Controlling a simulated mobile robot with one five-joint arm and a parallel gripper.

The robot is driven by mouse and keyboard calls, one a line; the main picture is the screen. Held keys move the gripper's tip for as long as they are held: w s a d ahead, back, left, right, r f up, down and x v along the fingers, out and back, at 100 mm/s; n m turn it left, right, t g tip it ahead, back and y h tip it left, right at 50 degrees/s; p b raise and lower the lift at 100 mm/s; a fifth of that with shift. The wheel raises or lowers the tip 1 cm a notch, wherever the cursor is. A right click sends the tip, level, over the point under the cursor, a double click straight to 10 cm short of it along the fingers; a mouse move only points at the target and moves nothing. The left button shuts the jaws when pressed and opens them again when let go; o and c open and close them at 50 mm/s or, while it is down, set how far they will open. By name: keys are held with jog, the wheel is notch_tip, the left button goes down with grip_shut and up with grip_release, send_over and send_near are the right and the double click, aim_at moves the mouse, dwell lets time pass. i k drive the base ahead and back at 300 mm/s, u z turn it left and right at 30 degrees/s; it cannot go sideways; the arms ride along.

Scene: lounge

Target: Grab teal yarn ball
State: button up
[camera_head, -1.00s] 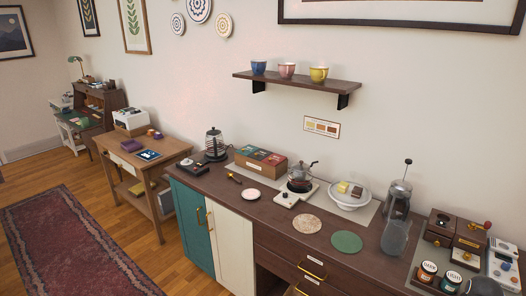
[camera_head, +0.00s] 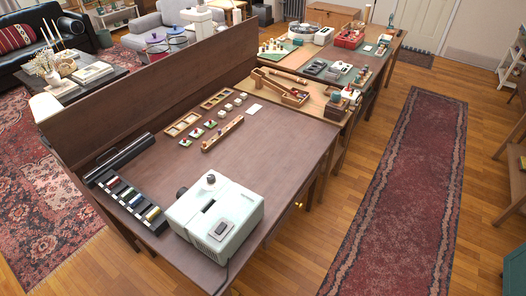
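I cannot make out a teal yarn ball in the current head view. A small teal-blue rounded thing (camera_head: 177,38) stands behind the tall wooden panel, beside a purple one (camera_head: 155,46); they look like lidded pots, but they are too small to be sure. My gripper is not in view.
A dark wooden desk (camera_head: 285,150) with a pale mint machine (camera_head: 215,215) fills the front. A tall panel (camera_head: 150,95) backs it. Further tables with small items stand behind. A red runner rug (camera_head: 415,170) lies on open floor at right. A black sofa (camera_head: 40,45) is far left.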

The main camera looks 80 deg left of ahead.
aim_at(336, 96)
jog(key=u, duration=1.3)
jog(key=i, duration=1.1)
jog(key=u, duration=1.25)
jog(key=k, duration=0.85)
jog(key=z, duration=0.1)
jog(key=i, duration=0.85)
jog(key=u, duration=0.1)
